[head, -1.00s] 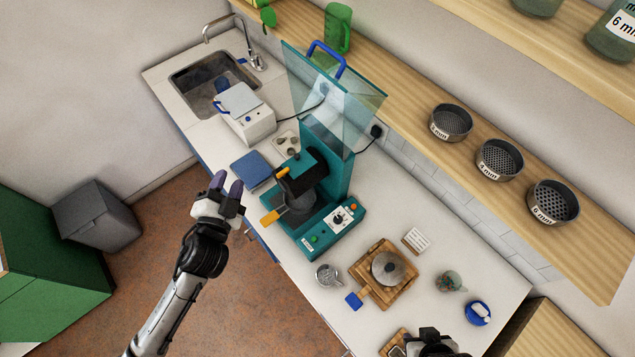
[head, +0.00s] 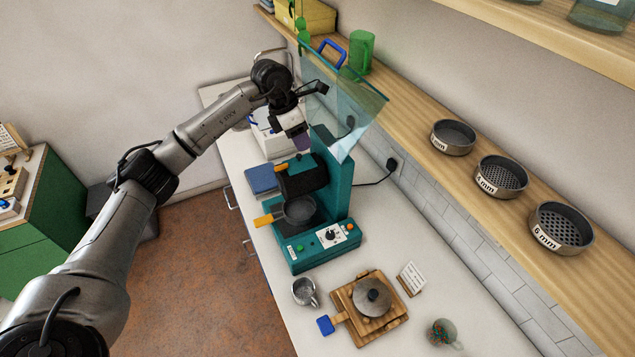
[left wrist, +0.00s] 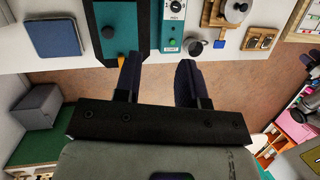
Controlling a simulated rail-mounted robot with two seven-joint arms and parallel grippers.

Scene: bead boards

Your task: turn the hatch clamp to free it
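A teal machine (head: 336,180) stands on the counter with a tilted clear shield (head: 345,95) on top. It carries a black rounded part (head: 303,180) with a small orange lever (head: 281,168). Below that is a dark round pan (head: 299,209) with an orange handle (head: 264,221). I cannot tell which part is the hatch clamp. My left gripper (head: 303,141) is over the counter, beside the machine's upper left. In the left wrist view its two dark fingers (left wrist: 158,66) are apart with nothing between them. The machine (left wrist: 110,25) shows beyond them. My right gripper is not in view.
A white box (head: 268,140) stands behind the gripper, and a blue pad (head: 262,180) lies left of the machine. A metal cup (head: 305,291) and a wooden board (head: 340,305) with a round lid are in front. A shelf (head: 400,115) holds sieves at the right.

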